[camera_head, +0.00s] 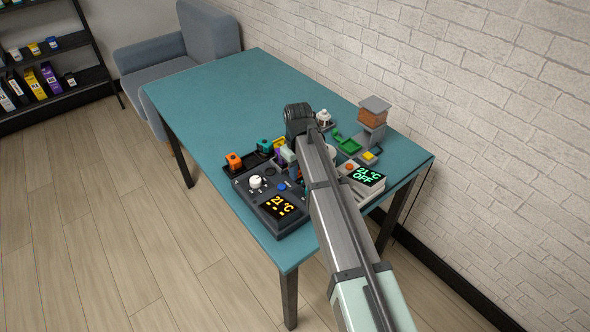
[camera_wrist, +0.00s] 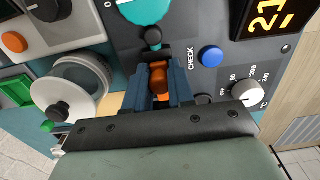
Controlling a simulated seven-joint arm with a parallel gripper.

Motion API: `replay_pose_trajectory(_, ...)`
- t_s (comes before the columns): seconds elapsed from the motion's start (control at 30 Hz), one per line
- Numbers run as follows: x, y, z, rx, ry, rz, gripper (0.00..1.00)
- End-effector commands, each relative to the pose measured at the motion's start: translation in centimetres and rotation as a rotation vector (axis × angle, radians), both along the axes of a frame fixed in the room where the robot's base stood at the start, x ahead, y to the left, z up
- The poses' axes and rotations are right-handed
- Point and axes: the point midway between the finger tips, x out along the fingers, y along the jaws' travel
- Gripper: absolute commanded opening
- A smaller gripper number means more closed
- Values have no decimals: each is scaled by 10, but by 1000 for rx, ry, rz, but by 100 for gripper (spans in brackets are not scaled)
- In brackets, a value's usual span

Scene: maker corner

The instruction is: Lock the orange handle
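The handle's lower part is hidden by the fingers. In the head view my arm covers the gripper.
A blue button (camera_wrist: 210,56) and white dial (camera_wrist: 246,92) sit right of my fingers. A white round part (camera_wrist: 75,85) is at left. In the head view a second unit with a green display (camera_head: 368,176) stands right of my arm. The teal table (camera_head: 215,90) is clear at the back left.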

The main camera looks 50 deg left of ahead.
Motion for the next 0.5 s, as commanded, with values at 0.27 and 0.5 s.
replay_pose_trajectory(0.27,0,1,0,0,-1,0,6)
replay_pose_trajectory(0.5,1,5,0,0,-1,0,6)
